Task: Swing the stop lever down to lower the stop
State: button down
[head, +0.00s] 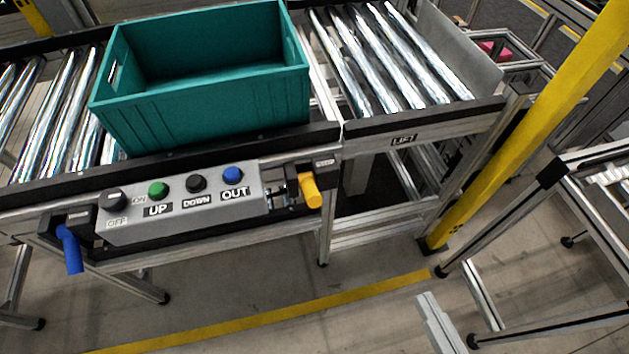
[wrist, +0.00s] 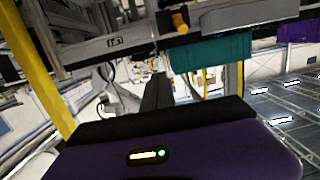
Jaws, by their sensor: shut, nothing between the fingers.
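The lever with the yellow handle (head: 310,190) hangs from a dark block at the right end of the control box, beside a small label too blurred to read surely. Its handle points toward me and downward in the head view. The same yellow handle (wrist: 180,22) shows near the top of the wrist view, which looks upside down. My gripper (wrist: 157,80) appears in the wrist view as dark shut fingers with nothing between them, apart from the handle.
A teal crate (head: 205,108) sits on the rollers behind the control box (head: 180,205), which carries a knob and several buttons. A blue-handled lever (head: 70,250) is at its left. A yellow post (head: 530,125) stands at the right.

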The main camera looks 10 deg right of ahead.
jog(key=w+a+r+g+y+p, duration=0.1)
jog(key=w+a+r+p, duration=0.2)
jog(key=w, duration=0.6)
jog(key=w+a+r, duration=0.4)
jog(key=w+r, duration=0.1)
jog(key=w, duration=0.3)
jog(key=w+a+r+g+y+p, duration=0.1)
jog(key=w+a+r+p, duration=0.15)
jog(key=w+r, duration=0.45)
notch_tip(320, 180, down, 10)
jog(key=s+d+m+g+h, duration=0.1)
jog(key=s+m+g+h, duration=0.1)
jog(key=g, duration=0.2)
jog(key=shift+d+m+g+b, duration=0.2)
jog(key=shift+m+g+b, duration=0.1)
jog(key=shift+g+b, duration=0.15)
send_over(316, 192)
jog(key=w, duration=0.2)
jog(key=f, duration=0.6)
jog(key=shift+d+f, duration=0.35)
jog(key=shift+f, duration=0.05)
jog(key=shift+s+a+f, duration=0.2)
jog(key=shift+s+f, duration=0.35)
jog(key=shift+f, duration=0.3)
jog(key=shift+s+a+f, duration=0.2)
jog(key=shift+s+f, duration=0.3)
jog(key=shift+f, duration=0.3)
jog(key=shift+f, duration=0.1)
jog(key=shift+f, duration=0.1)
